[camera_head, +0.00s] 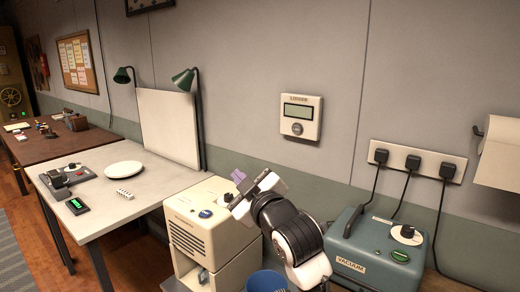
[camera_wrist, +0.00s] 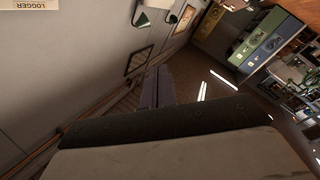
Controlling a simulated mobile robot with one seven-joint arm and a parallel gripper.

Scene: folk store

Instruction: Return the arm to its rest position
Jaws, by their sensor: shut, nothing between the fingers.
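My gripper (camera_head: 238,177) is in the head view, held up in front of the wall above a beige machine with a blue button (camera_head: 206,214). Its purple fingers point up and to the left and touch nothing. In the wrist view the fingers (camera_wrist: 158,88) are together at the middle, with nothing between them. My arm is bent and comes up from the lower right, in front of the wall.
A blue-green vacuum unit (camera_head: 372,250) stands right of my arm. A blue container (camera_head: 267,281) is just below it. A white table (camera_head: 95,214) with a plate (camera_head: 124,168) stands left. A logger (camera_head: 300,118) and a socket strip (camera_head: 395,160) are on the wall.

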